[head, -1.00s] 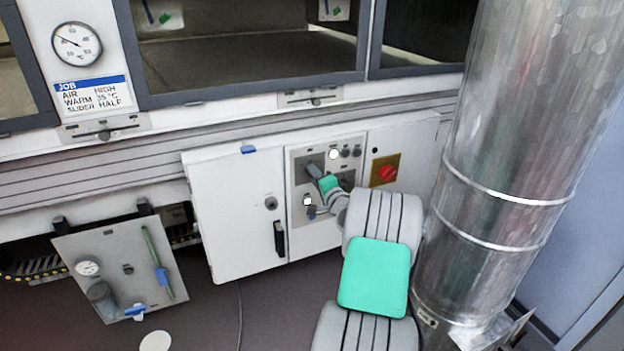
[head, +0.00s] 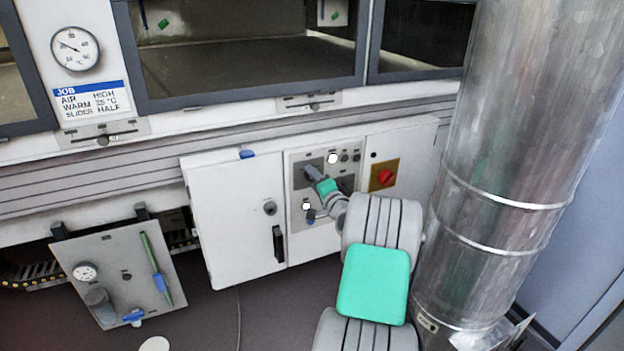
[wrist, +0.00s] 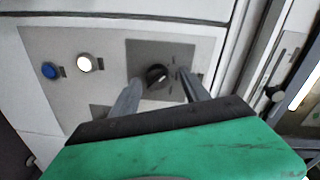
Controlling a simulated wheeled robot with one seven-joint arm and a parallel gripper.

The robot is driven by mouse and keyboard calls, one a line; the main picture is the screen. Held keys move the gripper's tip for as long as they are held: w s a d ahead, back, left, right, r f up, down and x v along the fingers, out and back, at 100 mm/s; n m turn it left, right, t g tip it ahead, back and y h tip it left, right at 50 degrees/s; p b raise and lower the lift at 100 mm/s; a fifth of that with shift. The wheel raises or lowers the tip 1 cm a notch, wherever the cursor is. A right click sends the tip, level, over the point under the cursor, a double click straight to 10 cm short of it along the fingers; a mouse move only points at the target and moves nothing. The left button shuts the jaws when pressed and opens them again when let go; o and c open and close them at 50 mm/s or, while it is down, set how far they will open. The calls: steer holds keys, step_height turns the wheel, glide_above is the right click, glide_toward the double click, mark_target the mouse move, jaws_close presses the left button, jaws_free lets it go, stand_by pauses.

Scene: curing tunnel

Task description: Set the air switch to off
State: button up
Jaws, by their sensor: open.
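A dark round knob (wrist: 157,75) with a pale mark sits on a dark grey plate (wrist: 145,50) in the wrist view. Its label and setting cannot be read, so I cannot confirm that it is the air switch. My gripper (wrist: 160,80) is open, with one finger on each side of the knob. I cannot tell whether the fingers touch it. In the head view my gripper (head: 311,173) is at the upper left of the grey control panel (head: 325,222) and hides the knob there.
White and blue round parts sit left of the knob in the wrist view: a white one (wrist: 84,64) and a blue one (wrist: 49,70). A red switch (head: 386,177) on a yellow plate is to the right. A large metal duct (head: 520,150) stands close to my arm's right.

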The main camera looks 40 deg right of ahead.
steer(key=shift+s, duration=0.1)
steer(key=p+v, duration=0.1)
steer(key=v, duration=0.6)
steer(key=shift+s+a, duration=0.2)
steer(key=shift+s, duration=0.1)
steer(key=shift+r, duration=0.1)
